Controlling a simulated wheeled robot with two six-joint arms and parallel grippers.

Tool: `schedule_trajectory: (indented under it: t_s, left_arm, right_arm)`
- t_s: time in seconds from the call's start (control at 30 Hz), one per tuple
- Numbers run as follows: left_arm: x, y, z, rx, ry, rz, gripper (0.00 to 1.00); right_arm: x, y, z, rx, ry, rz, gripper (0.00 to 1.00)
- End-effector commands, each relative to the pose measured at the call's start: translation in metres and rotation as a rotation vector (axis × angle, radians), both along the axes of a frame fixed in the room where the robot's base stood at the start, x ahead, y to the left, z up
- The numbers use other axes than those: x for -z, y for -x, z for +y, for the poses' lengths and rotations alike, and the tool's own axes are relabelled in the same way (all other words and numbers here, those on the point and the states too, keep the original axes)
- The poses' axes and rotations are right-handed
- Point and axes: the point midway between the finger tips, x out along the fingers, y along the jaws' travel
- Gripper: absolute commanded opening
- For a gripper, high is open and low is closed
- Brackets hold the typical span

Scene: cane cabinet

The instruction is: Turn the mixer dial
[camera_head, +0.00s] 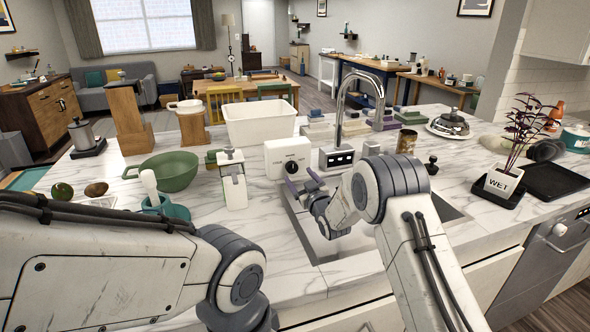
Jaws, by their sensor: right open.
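A white box-shaped appliance (275,157) stands on the marble counter behind the sink, and I take it for the mixer. Its round dial (291,167) is on the front face. My right gripper (302,184) is just in front of and below the dial, with its purple-tinted fingers apart and nothing between them. I cannot tell whether a finger touches the appliance. My left arm crosses the lower left, but its gripper is out of view.
A sink (440,207) with a tall chrome faucet (378,88) lies under my right arm. A white dispenser (232,182) and a green colander (174,172) stand to the left.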

Motion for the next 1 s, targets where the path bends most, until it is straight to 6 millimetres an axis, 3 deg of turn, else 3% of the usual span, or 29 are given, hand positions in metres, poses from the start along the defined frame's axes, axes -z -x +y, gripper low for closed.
schedule_trajectory:
  t_s: [0.3,0.77,0.8,1.0]
  left_arm:
    - [-0.009,0.000,0.000,0.000,0.000,0.000,0.50]
    - [-0.010,0.000,0.000,0.000,0.000,0.000,0.50]
    - [-0.010,0.000,0.000,0.000,0.000,0.000,0.50]
    - [-0.010,0.000,0.000,0.000,0.000,0.000,0.50]
  right_arm:
    - [0.000,-0.039,0.016,-0.001,0.000,0.000,0.80]
    - [0.000,-0.048,0.019,-0.001,0.000,0.001,0.80]
    - [0.000,-0.048,0.019,-0.001,0.000,0.001,0.72]
    - [0.000,-0.048,0.019,-0.001,0.000,0.001,0.00]
